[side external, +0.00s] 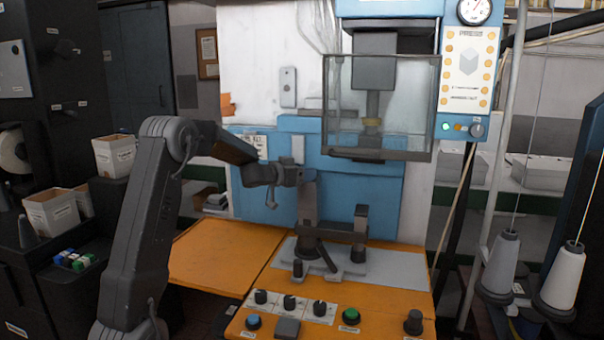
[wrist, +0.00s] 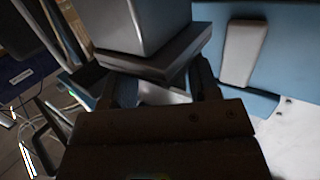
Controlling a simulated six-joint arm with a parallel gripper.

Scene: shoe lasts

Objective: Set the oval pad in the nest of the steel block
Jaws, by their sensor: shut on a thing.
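My gripper (side external: 292,177) is at the end of my arm, in front of the blue press, above the orange bench. In the wrist view my gripper (wrist: 155,92) is shut on a pale grey piece (wrist: 164,96), which I take to be the oval pad. Its full outline is hidden, and I cannot make it out in the side view. A large grey block with a flange (wrist: 150,64) fills the top of the wrist view, just beyond the fingers; I cannot tell whether it is the steel block. A dark fixture (side external: 335,232) with upright posts stands on the bench. I cannot see a nest.
The press ram (side external: 375,60) hangs behind a clear guard (side external: 395,105) at upper right. A pale plate (side external: 398,272) lies under the fixture. Knobs and buttons (side external: 290,302) line the bench front. Thread cones (side external: 497,268) stand at right. The left bench area (side external: 215,255) is clear.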

